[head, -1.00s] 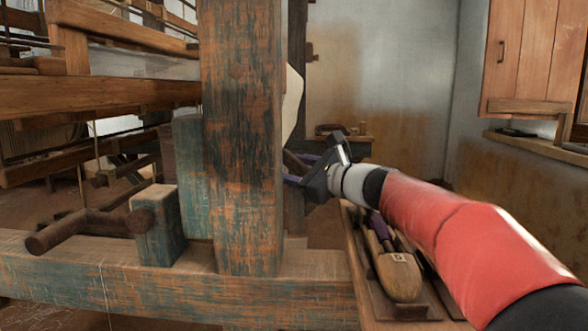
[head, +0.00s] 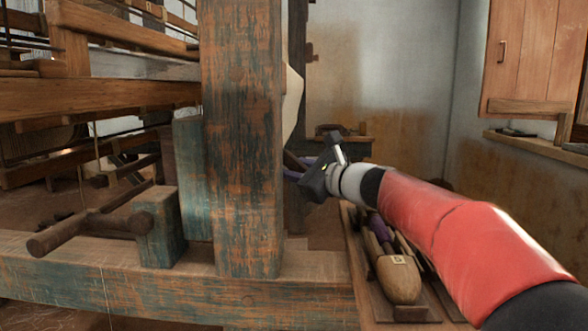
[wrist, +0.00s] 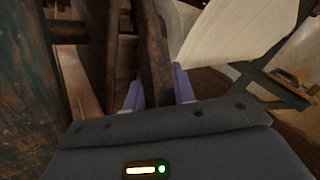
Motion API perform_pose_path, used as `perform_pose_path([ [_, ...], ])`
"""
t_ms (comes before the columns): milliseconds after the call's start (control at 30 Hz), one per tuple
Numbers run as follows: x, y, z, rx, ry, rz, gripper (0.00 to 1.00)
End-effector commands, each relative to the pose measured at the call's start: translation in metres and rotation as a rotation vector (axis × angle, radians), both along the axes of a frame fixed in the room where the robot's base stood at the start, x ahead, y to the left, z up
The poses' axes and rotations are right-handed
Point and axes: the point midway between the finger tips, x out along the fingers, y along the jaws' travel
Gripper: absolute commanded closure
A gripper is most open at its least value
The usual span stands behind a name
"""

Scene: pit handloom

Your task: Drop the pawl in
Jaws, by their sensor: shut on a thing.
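My gripper (head: 292,172) is beside the right edge of the big upright post, which hides part of its fingertips in the head view. In the wrist view its two purple fingers (wrist: 159,92) are on either side of a dark wooden bar, which I take to be the pawl (wrist: 153,60). The gripper is shut on it. The bar stretches away from the fingers in the wrist view. Its far end and whatever it meets are not clear. In the head view only a small dark piece of it (head: 292,160) shows by the fingers.
The worn blue-and-orange loom post (head: 242,140) stands just left of the gripper. A pale cloth (wrist: 235,40) hangs close on the right in the wrist view. A wooden tray (head: 362,290) with shuttles (head: 398,278) lies below my arm. Open floor lies behind.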

Motion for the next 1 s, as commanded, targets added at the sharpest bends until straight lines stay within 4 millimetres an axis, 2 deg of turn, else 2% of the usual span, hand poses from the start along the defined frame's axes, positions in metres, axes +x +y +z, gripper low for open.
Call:
perform_pose_path([
  [100, 0.000, -0.005, 0.016, -0.051, 0.001, 0.000, 1.00],
  [600, -0.001, -0.027, 0.058, -0.317, 0.011, 0.002, 1.00],
  [800, -0.001, -0.032, 0.067, -0.394, 0.015, 0.001, 1.00],
  [1000, -0.001, -0.033, 0.066, -0.419, 0.014, 0.001, 1.00],
])
